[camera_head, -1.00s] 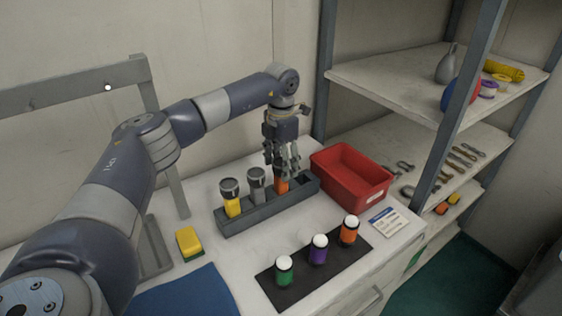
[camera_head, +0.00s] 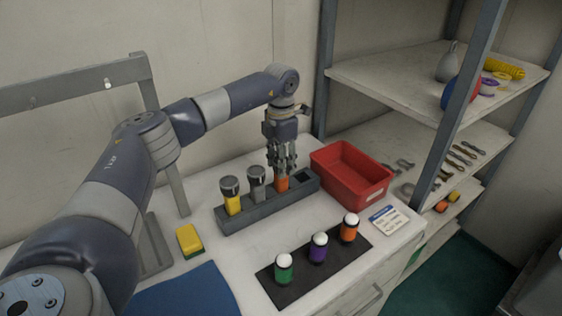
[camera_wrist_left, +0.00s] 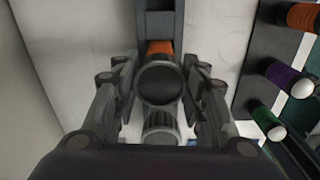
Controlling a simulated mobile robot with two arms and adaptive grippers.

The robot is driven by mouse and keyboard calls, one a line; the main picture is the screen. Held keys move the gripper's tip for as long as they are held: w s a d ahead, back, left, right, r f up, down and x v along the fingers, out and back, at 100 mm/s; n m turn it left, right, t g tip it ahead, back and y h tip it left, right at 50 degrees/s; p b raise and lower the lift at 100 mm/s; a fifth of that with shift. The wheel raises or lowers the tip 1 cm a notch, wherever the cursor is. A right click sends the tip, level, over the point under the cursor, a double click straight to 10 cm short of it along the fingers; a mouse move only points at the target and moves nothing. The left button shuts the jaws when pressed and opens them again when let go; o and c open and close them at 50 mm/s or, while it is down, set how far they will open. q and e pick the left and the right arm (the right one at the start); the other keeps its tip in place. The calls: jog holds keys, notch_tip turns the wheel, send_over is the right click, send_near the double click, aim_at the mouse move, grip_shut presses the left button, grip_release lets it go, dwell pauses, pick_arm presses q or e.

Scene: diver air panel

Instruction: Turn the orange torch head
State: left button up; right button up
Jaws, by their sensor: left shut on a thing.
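The orange torch (camera_head: 282,184) stands upright in the dark grey rack (camera_head: 262,212), third along from the left. My left gripper (camera_head: 283,163) points down from above and is shut on the torch's head. In the left wrist view the dark round head (camera_wrist_left: 161,82) sits between the two fingers, with the orange body (camera_wrist_left: 160,47) just behind it. The fingers hide most of the head in the head view. A yellow torch (camera_head: 232,196) and a grey torch (camera_head: 257,184) stand in the same rack to the left. My right gripper is not in view.
A red bin (camera_head: 350,174) stands right of the rack. In front, a black mat (camera_head: 296,285) holds green, purple and orange white-topped cylinders. A yellow sponge (camera_head: 189,240), a blue cloth (camera_head: 185,294) and a white card (camera_head: 391,220) lie on the counter. Shelves (camera_head: 420,80) rise at right.

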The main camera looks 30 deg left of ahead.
pick_arm(q)
jog(key=m, duration=0.7)
jog(key=shift+m, duration=0.3)
jog(key=m, duration=0.5)
jog(key=shift+m, duration=1)
dwell(1.2)
jog(key=o, duration=1.1)
